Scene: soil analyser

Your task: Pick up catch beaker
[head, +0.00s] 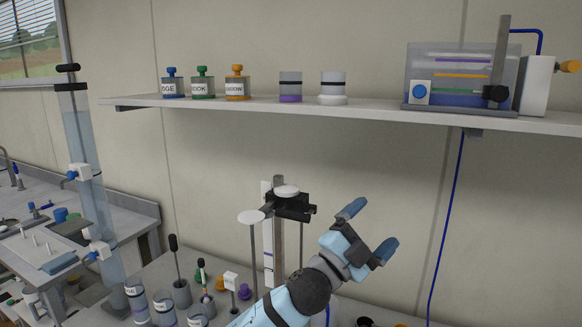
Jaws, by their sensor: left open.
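My left gripper (369,230) is raised in front of the wall, below the shelf. Its two blue fingers are spread apart with nothing between them. I cannot tell for sure which vessel is the catch beaker. Two clear vessels with dark bands stand upright on the shelf, above and left of the gripper: one with a purple base (290,87) and one with a white base (333,88). Several clear, labelled vessels (163,309) stand on the bench at lower left, apart from the gripper. My arm hides part of the bench. My right gripper is out of view.
The wall shelf (375,115) also bears three stoppered bottles (202,84) and a clear tank (455,70) at right. A stand with a dark clamp (290,205) rises close left of my gripper. A tall clear column (82,160) stands at left.

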